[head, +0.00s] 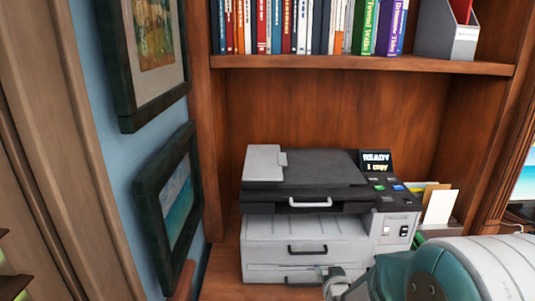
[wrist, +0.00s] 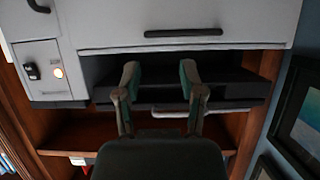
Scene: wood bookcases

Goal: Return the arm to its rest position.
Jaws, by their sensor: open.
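My gripper (wrist: 159,75) is open and empty in the wrist view, its two teal-tipped fingers apart. The fingers appear in front of the dark gap of a white and black printer (wrist: 190,20). I cannot tell whether they touch it. In the head view my arm (head: 440,275) comes in from the lower right, white and teal, in front of the printer's (head: 305,240) lower right corner. The fingertips are not clearly visible there.
The printer sits in a wood bookcase, its screen (head: 377,162) reading READY. A shelf (head: 360,65) with books and a grey file holder (head: 447,35) is above. Papers (head: 438,205) stand right of the printer. Framed pictures (head: 172,195) hang on the left wall.

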